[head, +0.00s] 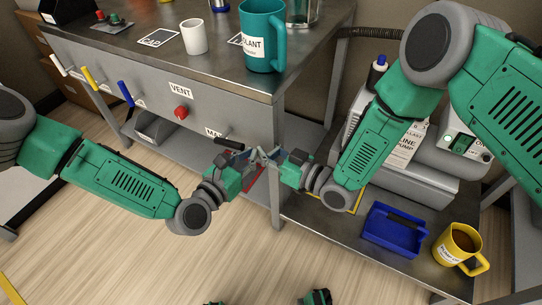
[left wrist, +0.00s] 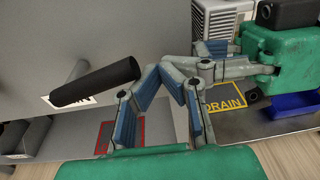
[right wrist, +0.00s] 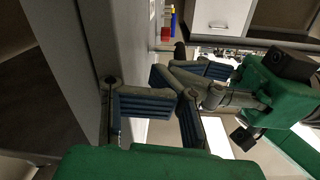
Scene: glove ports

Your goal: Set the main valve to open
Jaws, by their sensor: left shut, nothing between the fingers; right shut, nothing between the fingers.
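The main valve is a black bar handle (head: 229,143) on the grey cabinet front, beside a white label (head: 213,133) reading "MA", the rest hidden. In the left wrist view the handle (left wrist: 95,82) stands out on a grey stem, lying nearly sideways, its right end a little higher. My left gripper (head: 252,156) is shut and empty, just below and right of the handle's free end. My right gripper (head: 272,157) is shut and empty, facing the left one. Their fingertips are very close; I cannot tell whether they touch. Neither is on the handle.
A red knob (head: 181,112) under "VENT" and white, yellow and blue levers (head: 126,93) sit along the front. A teal mug (head: 262,38) stands on top. The lower shelf holds a blue tray (head: 394,230) and a yellow mug (head: 458,246). The table leg (head: 276,190) is close behind the grippers.

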